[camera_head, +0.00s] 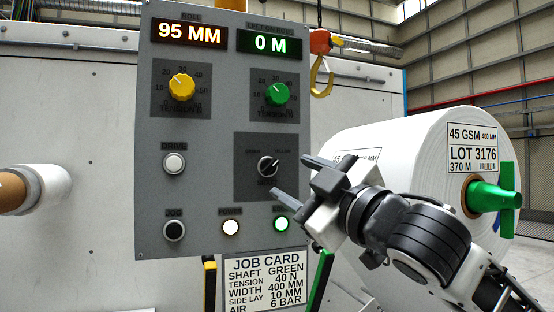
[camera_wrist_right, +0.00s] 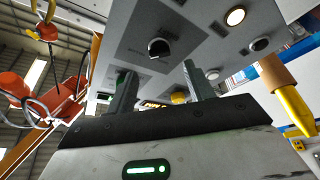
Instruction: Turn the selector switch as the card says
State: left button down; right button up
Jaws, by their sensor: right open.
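The selector switch (camera_head: 267,167) is a black knob on a dark square plate of the grey panel; its light mark points to the upper right. Its labels are too small to read surely. It also shows in the right wrist view (camera_wrist_right: 159,47). In the wrist view the knob lies beyond the gap between the fingertips (camera_wrist_right: 157,70). My left gripper is out of view.
The panel (camera_head: 215,125) also bears a yellow dial (camera_head: 181,87), a green dial (camera_head: 277,94), push buttons and lit lamps. Displays read 95 MM and 0 M. A white roll (camera_head: 400,140) with a green shaft end (camera_head: 492,197) stands right. A yellow hook (camera_head: 321,77) hangs above.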

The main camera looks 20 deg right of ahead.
aim_at(272, 167)
jog(key=p+x, duration=0.1)
jog(key=x, duration=0.5)
jog(key=shift+f, duration=0.1)
jog(key=c, duration=1)
